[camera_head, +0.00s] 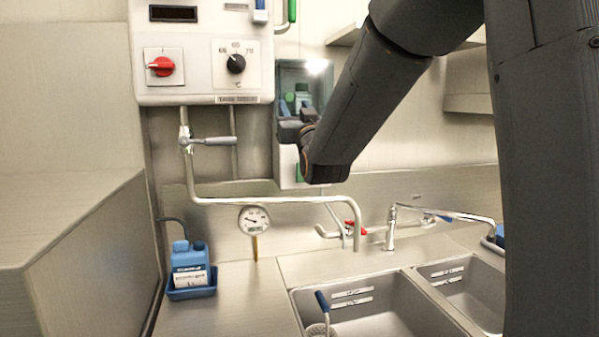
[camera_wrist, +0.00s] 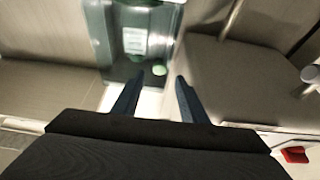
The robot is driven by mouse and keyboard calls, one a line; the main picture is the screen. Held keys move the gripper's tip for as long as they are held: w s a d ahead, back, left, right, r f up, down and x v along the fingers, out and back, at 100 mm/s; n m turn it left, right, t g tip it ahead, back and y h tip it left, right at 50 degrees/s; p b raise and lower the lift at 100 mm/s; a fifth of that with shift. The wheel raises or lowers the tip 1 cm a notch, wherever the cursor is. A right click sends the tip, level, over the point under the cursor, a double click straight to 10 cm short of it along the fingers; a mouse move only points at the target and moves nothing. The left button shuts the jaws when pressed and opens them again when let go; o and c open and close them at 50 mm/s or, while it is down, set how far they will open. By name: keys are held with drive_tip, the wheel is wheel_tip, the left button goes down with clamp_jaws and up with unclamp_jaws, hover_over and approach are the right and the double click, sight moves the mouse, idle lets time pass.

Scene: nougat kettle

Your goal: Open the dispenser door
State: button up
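The dispenser (camera_head: 318,82) hangs on the back wall, right of the control box. It has a dark see-through front, and green and blue items show behind it. Its door looks closed, but my arm hides part of it. My gripper (camera_head: 290,131) is in front of its lower part in the head view. In the wrist view the dispenser (camera_wrist: 98,30) is at the top, with a small green round spot (camera_wrist: 159,70) near its lower edge. My gripper (camera_wrist: 160,80) has two dark fingers spread apart with nothing between them. Contact with the door cannot be told.
The control box (camera_head: 205,88) with a red switch is left of the dispenser. A bent pipe (camera_head: 270,200) runs below it. A blue canister (camera_head: 188,262), a dial thermometer (camera_head: 254,220), a tap (camera_head: 391,228) and sink basins (camera_head: 385,312) are lower down.

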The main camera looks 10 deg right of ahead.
wheel_tip(320, 180, down, 14)
drive_tip(key=s+g, duration=0.3)
drive_tip(key=g, duration=0.2)
drive_tip(key=shift+f, duration=0.2)
drive_tip(key=shift+d, duration=0.1)
